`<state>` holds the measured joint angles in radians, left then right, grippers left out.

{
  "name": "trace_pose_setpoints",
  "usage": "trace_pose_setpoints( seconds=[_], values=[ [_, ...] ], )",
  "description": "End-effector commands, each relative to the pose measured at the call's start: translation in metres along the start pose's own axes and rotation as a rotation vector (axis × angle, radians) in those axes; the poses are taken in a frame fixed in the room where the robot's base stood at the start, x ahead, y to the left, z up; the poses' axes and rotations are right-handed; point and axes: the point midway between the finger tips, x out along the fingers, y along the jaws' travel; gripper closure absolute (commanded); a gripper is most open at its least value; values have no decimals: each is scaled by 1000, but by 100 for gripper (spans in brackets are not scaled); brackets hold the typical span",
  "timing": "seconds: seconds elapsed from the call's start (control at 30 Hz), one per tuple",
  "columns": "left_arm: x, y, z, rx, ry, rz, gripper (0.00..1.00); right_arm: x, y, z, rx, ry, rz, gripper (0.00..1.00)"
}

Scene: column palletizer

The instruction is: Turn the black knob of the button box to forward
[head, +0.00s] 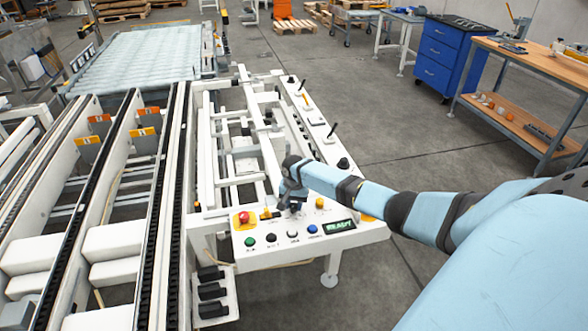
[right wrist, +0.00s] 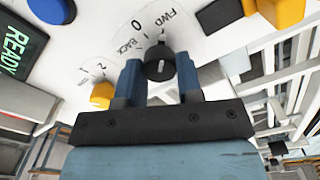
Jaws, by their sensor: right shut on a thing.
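The button box (head: 268,251) is a white panel in the middle of the head view, with coloured buttons and a green lit display. The black knob (right wrist: 159,66) sits on it, with a white mark on its face and the labels FWD, 0 and BACK around its far side. My right gripper (right wrist: 160,78) has its two blue fingers on either side of the knob and is shut on it. In the head view my right gripper (head: 292,203) reaches down to the panel and hides the knob. I cannot tell exactly which label the mark points at. My left gripper is not in view.
A red button (head: 243,217) on a yellow base, a green button (head: 249,241) and a blue button (head: 312,229) are close by. The READY display (head: 338,227) is at the right. White conveyor frames fill the left. A blue drawer cabinet (head: 440,55) stands far right.

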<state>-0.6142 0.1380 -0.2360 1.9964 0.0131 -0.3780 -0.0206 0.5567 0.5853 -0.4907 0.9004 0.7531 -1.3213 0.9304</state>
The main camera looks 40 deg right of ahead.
Motion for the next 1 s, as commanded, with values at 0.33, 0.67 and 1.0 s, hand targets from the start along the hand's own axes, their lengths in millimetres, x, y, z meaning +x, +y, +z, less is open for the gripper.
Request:
trace_pose_setpoints(
  seconds=[0.33, 0.67, 1.0],
  values=[
    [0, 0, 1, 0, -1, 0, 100, 0, 0, -1, 2, 1, 0, 42],
    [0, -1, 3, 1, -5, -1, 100, -3, 0, -1, 0, 1, -1, 41],
    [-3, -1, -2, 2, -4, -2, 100, -65, 0, -1, 0, 4, -3, 41]
  ],
)
